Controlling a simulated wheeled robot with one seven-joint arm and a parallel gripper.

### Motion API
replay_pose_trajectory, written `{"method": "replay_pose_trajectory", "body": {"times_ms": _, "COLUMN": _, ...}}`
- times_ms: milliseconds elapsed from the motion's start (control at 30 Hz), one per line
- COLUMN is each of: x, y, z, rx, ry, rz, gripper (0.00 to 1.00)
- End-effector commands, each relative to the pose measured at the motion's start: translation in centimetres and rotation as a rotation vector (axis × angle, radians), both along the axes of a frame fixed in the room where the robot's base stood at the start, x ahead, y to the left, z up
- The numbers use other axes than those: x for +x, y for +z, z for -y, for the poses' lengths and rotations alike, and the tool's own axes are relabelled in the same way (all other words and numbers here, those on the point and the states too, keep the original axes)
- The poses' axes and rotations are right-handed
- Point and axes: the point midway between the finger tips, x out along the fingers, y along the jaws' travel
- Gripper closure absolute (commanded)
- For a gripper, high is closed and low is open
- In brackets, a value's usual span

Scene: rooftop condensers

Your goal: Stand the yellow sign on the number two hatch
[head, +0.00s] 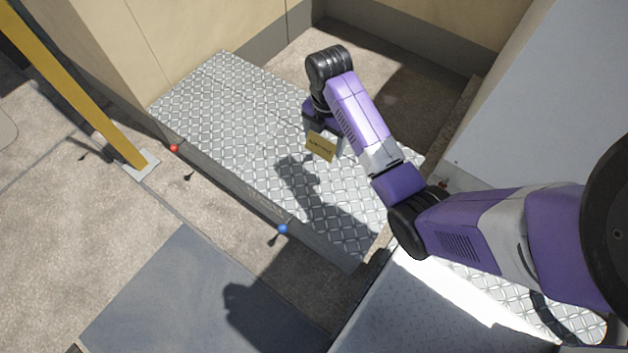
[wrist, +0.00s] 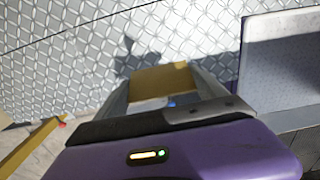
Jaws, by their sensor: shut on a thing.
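The yellow sign (head: 320,147) is a small dull-yellow panel with dark lettering too small to read. My gripper (head: 323,134) is shut on it over a diamond-plate platform (head: 215,110). The sign also shows between the two fingers in the wrist view (wrist: 160,84). Its shadow and the arm's fall on the plate, and the sign appears to be above the surface; the exact gap cannot be told. Faint marks show on the platform's front edge, but I cannot read a number, so I cannot tell whether this is the number two hatch.
A yellow post (head: 85,95) stands at the left, near a red knob (head: 174,148). A blue knob (head: 283,229) is at the platform's front edge. Walls close the back, with a recess (head: 400,100) behind the platform. Another diamond-plate surface (head: 535,310) lies at lower right.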

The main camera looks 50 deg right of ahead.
Motion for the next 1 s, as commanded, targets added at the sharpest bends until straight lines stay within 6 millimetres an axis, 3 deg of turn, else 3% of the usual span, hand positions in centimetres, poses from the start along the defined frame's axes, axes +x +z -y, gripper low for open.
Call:
{"method": "replay_pose_trajectory", "body": {"times_ms": 500, "x": -0.1, "y": -12.5, "z": 0.0, "rx": 0.002, "ry": 0.001, "rz": -0.003, "gripper": 0.58}}
{"method": "replay_pose_trajectory", "body": {"times_ms": 633, "x": -0.1, "y": -14.3, "z": -0.1, "rx": 0.001, "ry": 0.002, "rz": -0.002, "gripper": 0.58}}
{"method": "replay_pose_trajectory", "body": {"times_ms": 867, "x": 0.0, "y": -15.6, "z": -0.1, "rx": 0.001, "ry": 0.002, "rz": -0.001, "gripper": 0.58}}
{"method": "replay_pose_trajectory", "body": {"times_ms": 1000, "x": -0.1, "y": -17.6, "z": -0.1, "rx": 0.002, "ry": 0.002, "rz": -0.002, "gripper": 0.58}}
